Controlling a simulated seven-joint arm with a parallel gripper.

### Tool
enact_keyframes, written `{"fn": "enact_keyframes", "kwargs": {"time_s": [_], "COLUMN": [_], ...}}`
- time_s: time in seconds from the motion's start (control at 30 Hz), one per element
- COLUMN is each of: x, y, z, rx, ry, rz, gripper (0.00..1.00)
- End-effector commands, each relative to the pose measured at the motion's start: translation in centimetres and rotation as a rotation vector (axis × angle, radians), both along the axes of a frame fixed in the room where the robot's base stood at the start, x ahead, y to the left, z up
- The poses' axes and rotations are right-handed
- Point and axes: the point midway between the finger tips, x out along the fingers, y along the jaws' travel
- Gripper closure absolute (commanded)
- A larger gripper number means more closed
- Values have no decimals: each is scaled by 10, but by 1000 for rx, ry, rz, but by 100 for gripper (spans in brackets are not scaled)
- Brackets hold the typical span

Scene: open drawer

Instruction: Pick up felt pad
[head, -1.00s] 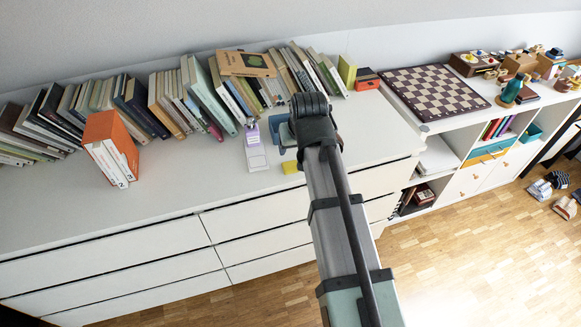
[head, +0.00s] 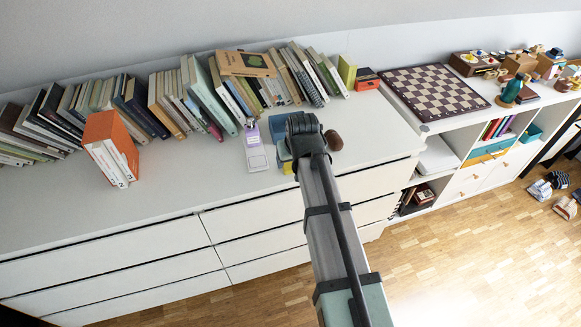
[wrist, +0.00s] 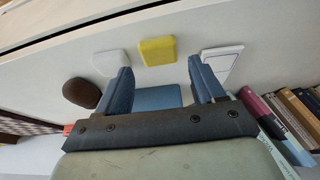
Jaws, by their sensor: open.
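Several small flat pieces lie on the white cabinet top, and I cannot tell by material which is the felt pad. A flat blue square (wrist: 157,97) lies between my finger bases in the wrist view; it also shows at the back in the head view (head: 278,124). A yellow square (wrist: 157,51) lies just beyond my fingertips, and a white rounded square (wrist: 110,62) lies left of it. My gripper (wrist: 160,66) is open and empty, with blue fingers pointing down over the top. In the head view my wrist hides part of this group.
A brown rounded object (wrist: 82,92) lies left of my fingers. A row of books (head: 170,100) runs along the wall behind.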

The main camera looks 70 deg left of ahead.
Motion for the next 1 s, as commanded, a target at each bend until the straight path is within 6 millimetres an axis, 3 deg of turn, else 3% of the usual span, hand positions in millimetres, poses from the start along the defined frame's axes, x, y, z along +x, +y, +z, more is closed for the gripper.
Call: {"fn": "enact_keyframes", "kwargs": {"time_s": [0.43,0.7,1.0], "x": [3,3,3], "y": [22,23,23], "z": [-41,-46,-45], "rx": [-2,0,0], "ry": [0,0,0], "rz": [0,0,0], "gripper": [32,32,59]}}
